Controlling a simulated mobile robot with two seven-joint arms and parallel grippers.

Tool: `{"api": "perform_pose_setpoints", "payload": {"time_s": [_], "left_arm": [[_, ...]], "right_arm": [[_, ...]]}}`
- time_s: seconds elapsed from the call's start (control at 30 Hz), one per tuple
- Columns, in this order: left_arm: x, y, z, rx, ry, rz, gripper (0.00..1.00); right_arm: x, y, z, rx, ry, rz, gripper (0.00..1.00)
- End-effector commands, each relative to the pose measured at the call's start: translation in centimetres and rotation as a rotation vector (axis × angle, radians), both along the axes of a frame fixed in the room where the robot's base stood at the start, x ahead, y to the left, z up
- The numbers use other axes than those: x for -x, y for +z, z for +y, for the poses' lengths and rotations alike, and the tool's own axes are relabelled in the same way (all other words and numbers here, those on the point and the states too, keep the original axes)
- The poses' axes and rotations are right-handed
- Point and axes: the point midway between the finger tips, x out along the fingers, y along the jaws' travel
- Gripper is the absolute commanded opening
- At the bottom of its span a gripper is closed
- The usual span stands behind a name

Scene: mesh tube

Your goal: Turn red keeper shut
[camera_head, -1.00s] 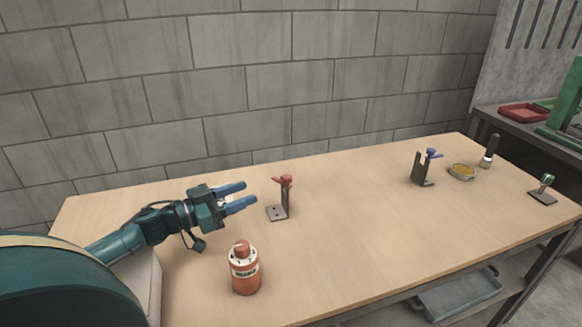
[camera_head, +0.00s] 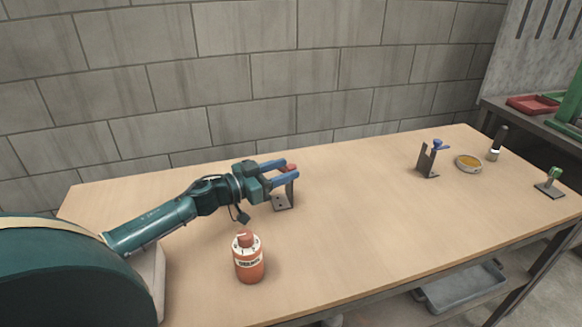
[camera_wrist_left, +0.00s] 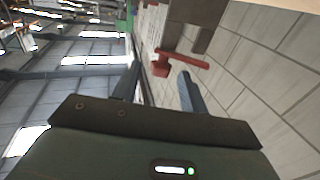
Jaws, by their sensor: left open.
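The red keeper (camera_head: 291,167) sits on top of a grey metal bracket (camera_head: 285,201) standing on the wooden bench. In the left wrist view it is a red T-shaped piece (camera_wrist_left: 181,58) just past the fingertips, its stem lying between their lines and its bar reaching to the right. My left gripper (camera_head: 291,170) is open, its two blue fingers on either side of the keeper in the head view and partly hiding it. I cannot tell whether they touch it. The fingers also show in the left wrist view (camera_wrist_left: 160,73). My right gripper is not in view.
An orange bottle (camera_head: 249,262) stands in front of the bracket, below my left wrist. A second bracket with a blue keeper (camera_head: 438,145), a yellow-filled dish (camera_head: 468,163), a dark-handled tool (camera_head: 498,143) and a green-topped fixture (camera_head: 551,182) are at the right. The bench middle is clear.

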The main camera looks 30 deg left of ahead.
Motion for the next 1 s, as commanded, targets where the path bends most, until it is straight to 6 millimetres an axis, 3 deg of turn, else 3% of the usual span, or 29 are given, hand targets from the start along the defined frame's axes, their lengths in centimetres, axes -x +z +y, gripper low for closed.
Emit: {"api": "perform_pose_setpoints", "payload": {"time_s": [0.23, 0.6, 1.0], "left_arm": [[-2.2, 0.1, -1.0, 0.0, 0.001, -0.001, 0.43], [-2.5, 0.0, -1.2, 0.0, 0.001, 0.001, 0.43], [-2.5, 0.0, -1.2, 0.0, 0.0, 0.001, 0.1]], "right_arm": [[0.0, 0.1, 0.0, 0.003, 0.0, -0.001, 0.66], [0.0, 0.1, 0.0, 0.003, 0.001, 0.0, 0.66], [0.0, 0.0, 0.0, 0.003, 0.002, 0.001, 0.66]]}}
